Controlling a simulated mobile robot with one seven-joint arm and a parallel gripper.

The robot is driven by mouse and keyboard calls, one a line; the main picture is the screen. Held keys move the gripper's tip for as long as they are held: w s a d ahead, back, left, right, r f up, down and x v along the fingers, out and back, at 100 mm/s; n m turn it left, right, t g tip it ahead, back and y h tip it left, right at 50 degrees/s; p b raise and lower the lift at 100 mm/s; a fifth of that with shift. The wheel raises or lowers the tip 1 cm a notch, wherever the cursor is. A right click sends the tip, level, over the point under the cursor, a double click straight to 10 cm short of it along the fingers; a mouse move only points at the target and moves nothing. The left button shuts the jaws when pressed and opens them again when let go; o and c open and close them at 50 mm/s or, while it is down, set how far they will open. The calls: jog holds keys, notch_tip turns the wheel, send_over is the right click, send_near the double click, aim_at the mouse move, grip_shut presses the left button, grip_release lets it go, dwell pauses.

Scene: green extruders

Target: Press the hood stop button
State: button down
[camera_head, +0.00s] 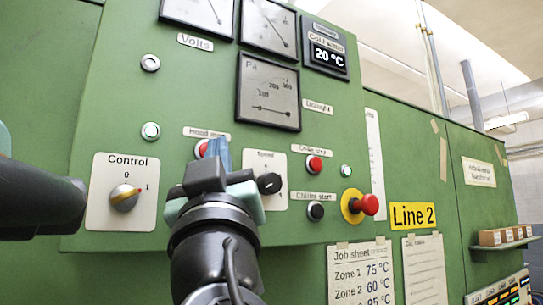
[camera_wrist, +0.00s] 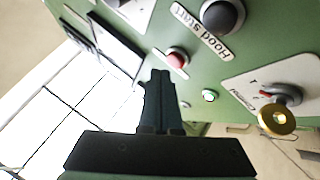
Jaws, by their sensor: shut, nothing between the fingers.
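The panel's red hood stop button (camera_head: 201,148) sits under a small label (camera_head: 207,133) beginning "Hood", partly hidden by my gripper. In the wrist view the red button (camera_wrist: 177,57) lies just beyond and right of my fingertips. My gripper (camera_head: 221,152) is shut and empty, with its fingers pointing at the panel beside this button. Its closed tips (camera_wrist: 159,76) show in the wrist view. I cannot tell whether they touch the panel. A black button (camera_wrist: 222,15) under the "Hood start" label is nearby; my gripper hides it in the head view.
A Control knob (camera_head: 125,197) is at left, with a green-ringed light (camera_head: 150,131) above it. At right are a Speed knob (camera_head: 269,183), another red button (camera_head: 314,164), a black button (camera_head: 316,211) and a red mushroom button (camera_head: 368,205). A gauge (camera_head: 268,92) sits above.

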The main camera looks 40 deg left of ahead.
jog(key=shift+a, duration=0.2)
jog(key=shift+w+a, duration=0.2)
jog(key=shift+w+a, duration=0.1)
jog(key=shift+a, duration=0.25)
dwell(0.7)
jog(key=shift+d, duration=0.1)
jog(key=shift+s+d, duration=0.3)
jog(key=shift+d, duration=0.35)
jog(key=shift+s+d+b, duration=0.15)
jog(key=shift+s+d, duration=0.15)
jog(key=shift+d, duration=0.45)
jog(key=shift+s+d+b, duration=0.15)
jog(key=shift+s+d, duration=0.2)
jog(key=shift+d, duration=0.45)
jog(key=shift+s+d+b, duration=0.15)
jog(key=shift+s+d, duration=0.15)
jog(key=shift+d, duration=0.45)
